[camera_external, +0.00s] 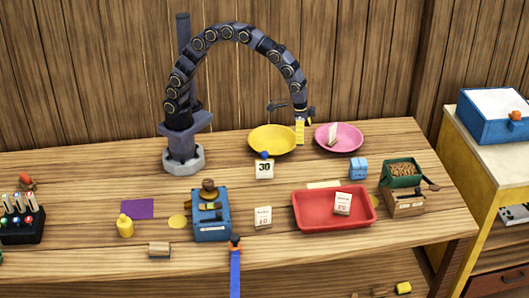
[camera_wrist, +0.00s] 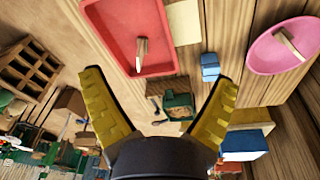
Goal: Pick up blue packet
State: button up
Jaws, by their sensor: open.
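The blue packet (camera_external: 359,168) stands on the wooden table, right of centre, between the pink plate and the red tray. In the wrist view the blue packet (camera_wrist: 209,67) lies beyond the fingertips, nearer the right finger and apart from it. My gripper (camera_external: 300,138) hangs above the back of the table between the yellow and pink plates, to the left of and behind the packet. In the wrist view my gripper (camera_wrist: 160,82) has its yellow fingers spread wide with nothing between them.
The pink plate (camera_external: 352,143) holds a pale packet. The yellow plate (camera_external: 272,139) is beside my gripper. The red tray (camera_external: 310,222), holding a white packet, is in front of the blue packet. A green box of brown pieces (camera_external: 403,171) stands to its right.

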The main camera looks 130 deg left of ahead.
jog(key=w+a+f+n+y, duration=0.1)
jog(key=w+a+f+n, duration=0.1)
jog(key=w+a+f, duration=0.7)
jog(key=n+t+y, duration=0.1)
jog(key=n+y, duration=0.1)
send_near(359, 161)
jog(key=x, duration=0.4)
jog(key=shift+d+f, duration=0.25)
jog(key=shift+f, duration=0.15)
jog(key=shift+x, duration=3.9)
jog(key=shift+w+a+r, duration=0.1)
jog(key=shift+a, duration=0.05)
jog(key=c, duration=1.2)
